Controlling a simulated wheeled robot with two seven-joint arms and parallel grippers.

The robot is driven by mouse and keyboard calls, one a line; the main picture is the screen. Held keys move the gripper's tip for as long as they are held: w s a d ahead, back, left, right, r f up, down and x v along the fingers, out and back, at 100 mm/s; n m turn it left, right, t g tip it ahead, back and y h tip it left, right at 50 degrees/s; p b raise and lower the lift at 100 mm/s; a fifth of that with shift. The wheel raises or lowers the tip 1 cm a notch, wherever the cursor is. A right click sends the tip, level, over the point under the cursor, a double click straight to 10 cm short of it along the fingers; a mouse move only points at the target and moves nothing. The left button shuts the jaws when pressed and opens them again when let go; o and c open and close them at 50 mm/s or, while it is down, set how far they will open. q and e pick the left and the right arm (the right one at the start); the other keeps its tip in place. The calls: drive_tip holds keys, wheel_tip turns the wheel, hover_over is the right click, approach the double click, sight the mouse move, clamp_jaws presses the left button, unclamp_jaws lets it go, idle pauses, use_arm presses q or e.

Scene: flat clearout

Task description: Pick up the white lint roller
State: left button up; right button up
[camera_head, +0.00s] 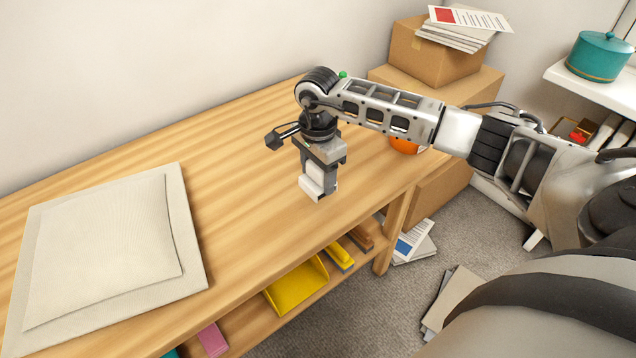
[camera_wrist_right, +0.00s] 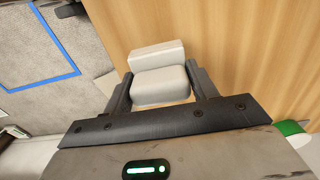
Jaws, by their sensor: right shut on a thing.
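My right gripper (camera_head: 318,182) points down over the wooden table, near its front edge at the right end. It is shut on a small white block-like thing, which I take to be the white lint roller (camera_head: 313,185). In the right wrist view the white lint roller (camera_wrist_right: 160,82) sits between the two dark fingers of the right gripper (camera_wrist_right: 160,88), with a stepped, rounded shape. I cannot tell whether it touches the tabletop. My left gripper is not in view.
A grey-white cushion-like panel (camera_head: 110,255) lies on the table's left. An orange object (camera_head: 404,146) is partly hidden behind my right arm. Below, the shelf holds a yellow tray (camera_head: 297,287). Boxes (camera_head: 432,58) stand at the back right. The table's middle is clear.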

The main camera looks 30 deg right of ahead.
drive_tip(key=s+a+r+b, duration=0.1)
drive_tip(key=s+a+r, duration=0.7)
drive_tip(key=s+r, duration=0.1)
drive_tip(key=shift+s+a+r, duration=0.2)
drive_tip(key=shift+s+a, duration=0.1)
drive_tip(key=shift+s, duration=0.55)
drive_tip(key=shift+o, duration=0.8)
drive_tip(key=shift+r, duration=0.1)
